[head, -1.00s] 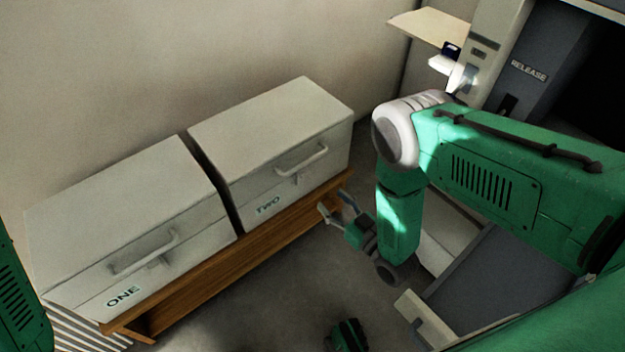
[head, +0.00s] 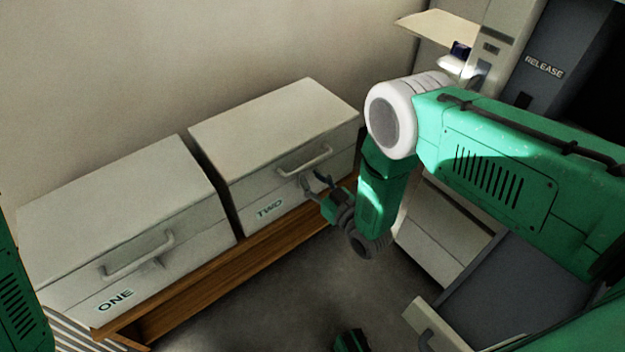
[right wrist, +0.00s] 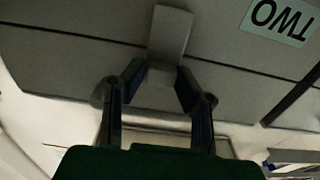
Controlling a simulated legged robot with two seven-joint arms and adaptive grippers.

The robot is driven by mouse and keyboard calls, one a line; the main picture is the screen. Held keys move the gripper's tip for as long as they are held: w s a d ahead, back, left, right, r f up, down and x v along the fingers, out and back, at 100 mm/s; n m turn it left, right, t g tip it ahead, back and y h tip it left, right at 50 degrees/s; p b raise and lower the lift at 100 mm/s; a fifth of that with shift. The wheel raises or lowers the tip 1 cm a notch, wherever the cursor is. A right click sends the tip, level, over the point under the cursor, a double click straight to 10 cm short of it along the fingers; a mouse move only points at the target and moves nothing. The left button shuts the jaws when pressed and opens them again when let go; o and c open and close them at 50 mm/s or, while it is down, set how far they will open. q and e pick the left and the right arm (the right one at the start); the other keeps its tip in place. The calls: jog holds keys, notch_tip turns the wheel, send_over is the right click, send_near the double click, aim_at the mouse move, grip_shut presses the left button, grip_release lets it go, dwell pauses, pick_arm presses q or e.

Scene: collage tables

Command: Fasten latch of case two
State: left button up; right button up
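Case two (head: 282,185) is a pale grey case with a closed lid, a front handle (head: 305,160) and a TWO label, standing on a wooden bench. Its latch (right wrist: 170,32) is a grey tab at the lid seam, seen upside down in the right wrist view; in the head view my gripper partly hides it. My right gripper (head: 314,180) is at the case's front, just below the handle. In the right wrist view the right gripper (right wrist: 160,70) is open, its fingers on either side of the latch's end. I cannot tell whether they touch it. My left gripper is out of view.
Case one (head: 180,235) stands left of case two on the same wooden bench (head: 200,290), a narrow gap between them. A grey cabinet marked RELEASE (head: 550,95) stands at the right. Floor in front of the bench is mostly clear.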

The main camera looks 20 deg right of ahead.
grip_shut()
jog(key=shift+w+a+r+g+p, duration=0.2)
jog(key=shift+r+g+p, duration=0.25)
jog(key=shift+p, duration=0.3)
jog(key=shift+w+f+g+h+p, duration=0.1)
jog(key=shift+w+g+h+p, duration=0.05)
jog(key=shift+g+h+p, duration=0.15)
jog(key=shift+f, duration=0.1)
jog(key=o, duration=0.7)
grip_release()
jog(key=shift+o, duration=0.2)
